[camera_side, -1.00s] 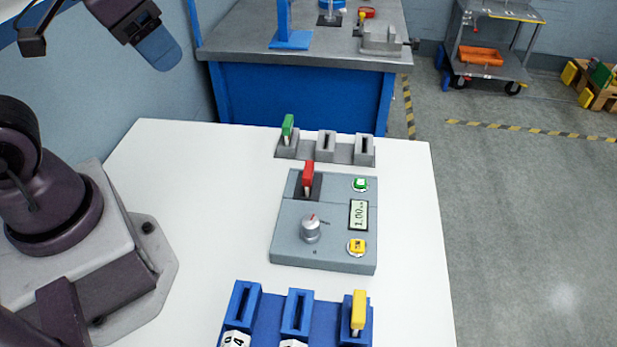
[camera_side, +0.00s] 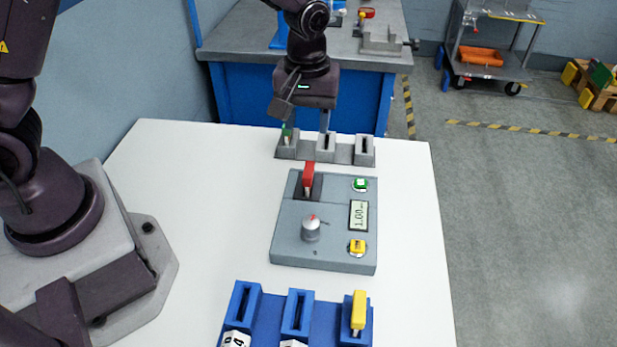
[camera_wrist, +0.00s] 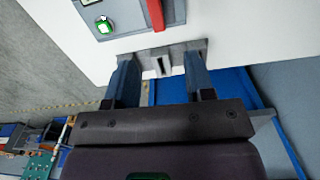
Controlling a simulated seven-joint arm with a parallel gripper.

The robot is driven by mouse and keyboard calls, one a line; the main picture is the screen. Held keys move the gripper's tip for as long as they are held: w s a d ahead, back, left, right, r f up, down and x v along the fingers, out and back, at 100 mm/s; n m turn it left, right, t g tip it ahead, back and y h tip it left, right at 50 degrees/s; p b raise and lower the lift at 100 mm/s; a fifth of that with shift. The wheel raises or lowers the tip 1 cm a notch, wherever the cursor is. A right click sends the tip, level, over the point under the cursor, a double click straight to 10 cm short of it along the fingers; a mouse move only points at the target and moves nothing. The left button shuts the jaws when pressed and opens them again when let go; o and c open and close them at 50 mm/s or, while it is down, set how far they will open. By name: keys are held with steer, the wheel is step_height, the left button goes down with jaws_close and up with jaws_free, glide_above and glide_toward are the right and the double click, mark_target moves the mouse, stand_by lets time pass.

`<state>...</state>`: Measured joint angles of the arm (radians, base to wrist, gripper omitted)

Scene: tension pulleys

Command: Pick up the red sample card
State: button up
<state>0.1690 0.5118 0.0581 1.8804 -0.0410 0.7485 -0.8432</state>
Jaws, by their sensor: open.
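The red sample card (camera_side: 308,174) stands upright in the slot at the back left of the grey device (camera_side: 290,232). In the wrist view the red card (camera_wrist: 155,14) is at the top edge, partly cut off. My gripper (camera_side: 306,130) is open and points down over the grey three-slot rack (camera_side: 344,160) behind the device, apart from the red card. In the wrist view its fingers (camera_wrist: 162,72) straddle part of the rack (camera_wrist: 161,65), with nothing seen between them.
A blue rack (camera_side: 270,314) stands in front, with a yellow card (camera_side: 358,312) in its right slot. The device has a knob (camera_side: 311,232), a display (camera_side: 359,215) and green and yellow buttons. The white table (camera_side: 200,200) is clear left of the device.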

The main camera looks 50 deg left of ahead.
mark_target(309, 169)
step_height(309, 169, down, 8)
steer(key=shift+s+r, duration=0.1)
steer(key=shift+r, duration=0.05)
steer(key=shift+s+d+f, duration=0.1)
steer(key=shift+d+f, duration=0.15)
steer(key=shift+f, duration=1.05)
steer(key=shift+d+f, duration=0.2)
steer(key=shift+f, duration=1.1)
jaws_close()
